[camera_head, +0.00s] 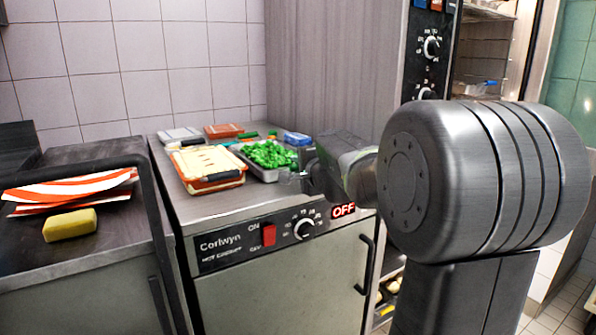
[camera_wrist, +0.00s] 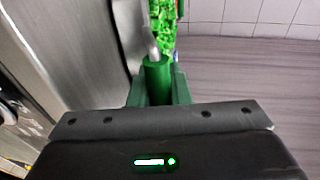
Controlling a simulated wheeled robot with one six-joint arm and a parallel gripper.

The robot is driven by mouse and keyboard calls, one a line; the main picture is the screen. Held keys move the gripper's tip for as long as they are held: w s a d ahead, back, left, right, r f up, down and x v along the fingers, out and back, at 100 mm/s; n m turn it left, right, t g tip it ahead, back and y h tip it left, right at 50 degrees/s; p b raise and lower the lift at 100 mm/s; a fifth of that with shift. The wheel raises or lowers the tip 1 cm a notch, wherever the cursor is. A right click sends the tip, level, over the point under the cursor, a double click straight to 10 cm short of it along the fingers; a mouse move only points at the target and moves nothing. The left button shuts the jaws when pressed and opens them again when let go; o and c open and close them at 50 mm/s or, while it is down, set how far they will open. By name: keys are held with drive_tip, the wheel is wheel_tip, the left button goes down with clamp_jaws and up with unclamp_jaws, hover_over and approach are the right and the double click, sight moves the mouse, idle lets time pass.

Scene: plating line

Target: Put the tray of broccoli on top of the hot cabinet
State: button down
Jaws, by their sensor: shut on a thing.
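The tray of broccoli (camera_head: 287,171) is a metal tray heaped with bright green broccoli (camera_head: 268,153). It appears level at the top of the hot cabinet (camera_head: 215,206), near its right side; I cannot tell whether it fully rests on the surface. My gripper (camera_head: 304,172) is at the tray's right end, partly hidden by my own wrist. The hot cabinet has a red switch, a knob and an "OFF" display.
An orange container with a cream lid (camera_head: 208,167) stands left of the tray. Behind are a grey container (camera_head: 179,135), a red-brown one (camera_head: 224,131) and a blue one (camera_head: 297,139). A yellow sponge (camera_head: 70,225) and striped cloth (camera_head: 75,188) lie on the left counter.

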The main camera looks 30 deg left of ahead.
drive_tip(key=c, duration=1.3)
unclamp_jaws()
drive_tip(key=shift+c, duration=0.2)
drive_tip(key=v, duration=1.2)
drive_tip(key=shift+p, duration=0.3)
